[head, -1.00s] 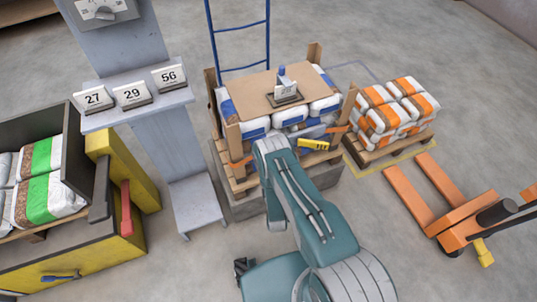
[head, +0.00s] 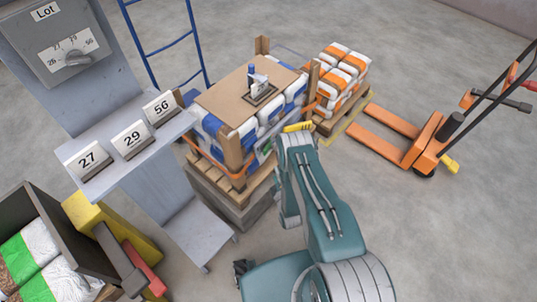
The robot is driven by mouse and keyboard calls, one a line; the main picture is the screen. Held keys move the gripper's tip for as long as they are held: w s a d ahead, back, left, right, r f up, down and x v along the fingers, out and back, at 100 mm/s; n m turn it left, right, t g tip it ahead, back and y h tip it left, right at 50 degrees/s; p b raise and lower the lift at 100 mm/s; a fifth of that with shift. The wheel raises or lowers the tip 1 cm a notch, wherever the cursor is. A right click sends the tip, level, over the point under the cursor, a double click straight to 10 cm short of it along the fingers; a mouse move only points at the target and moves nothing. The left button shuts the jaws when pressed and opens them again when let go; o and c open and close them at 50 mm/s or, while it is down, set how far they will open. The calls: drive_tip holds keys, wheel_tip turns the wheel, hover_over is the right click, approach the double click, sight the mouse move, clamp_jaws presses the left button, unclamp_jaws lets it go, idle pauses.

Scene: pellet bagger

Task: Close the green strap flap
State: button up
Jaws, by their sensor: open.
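The strapped pallet stack of white and blue bags (head: 213,126) stands in the middle of the head view, with a cardboard sheet (head: 225,92) on top. An orange strap (head: 212,160) runs around it. I cannot make out a green strap flap; my arm hides part of the stack's near right side. A small yellow piece (head: 298,127) with dark marks shows just beyond the end of my arm. My gripper is hidden behind my own arm, close to that side of the stack.
A grey stand (head: 150,150) with cards 27, 29 and 56 and a "Lot" dial (head: 72,58) is at left. Below it is a bin of green-striped bags (head: 33,250). Orange-striped bags (head: 342,65) and an orange pallet jack (head: 425,140) stand at right. Floor is clear at lower right.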

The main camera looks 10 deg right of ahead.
sight(266, 153)
drive_tip(key=w, duration=0.3)
drive_tip(key=w+a, duration=0.1)
drive_tip(key=w, duration=0.6)
drive_tip(key=shift+w+a, duration=0.2)
drive_tip(key=shift+w, duration=0.2)
drive_tip(key=shift+c, duration=0.3)
